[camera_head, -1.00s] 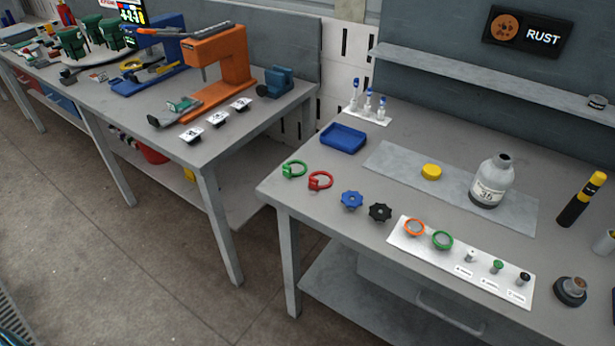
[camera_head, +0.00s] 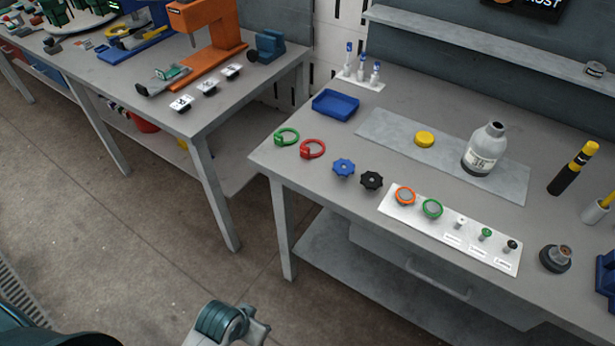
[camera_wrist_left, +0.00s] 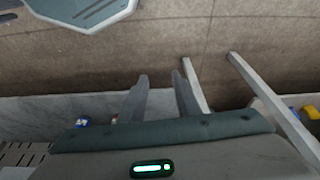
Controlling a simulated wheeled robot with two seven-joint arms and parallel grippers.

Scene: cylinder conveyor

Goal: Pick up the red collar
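The red collar (camera_head: 313,149) is a ring with a small block on its side. It lies on the right-hand workbench near its left front corner, beside a similar green collar (camera_head: 286,137), in the head view. My left gripper (camera_wrist_left: 162,80) shows in the left wrist view with its two fingers apart and nothing between them. Floor and table legs lie behind the fingers there. The collar cannot be made out in the wrist view. In the head view only a part of my arm shows at the bottom, well short of the bench. My right gripper is not in view.
A blue knob (camera_head: 343,168) and a black knob (camera_head: 371,181) lie right of the collars. A blue tray (camera_head: 335,104) stands behind. A white board (camera_head: 447,246) with rings and small parts lies further right. A grey bottle (camera_head: 483,150) stands on a grey mat (camera_head: 385,131).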

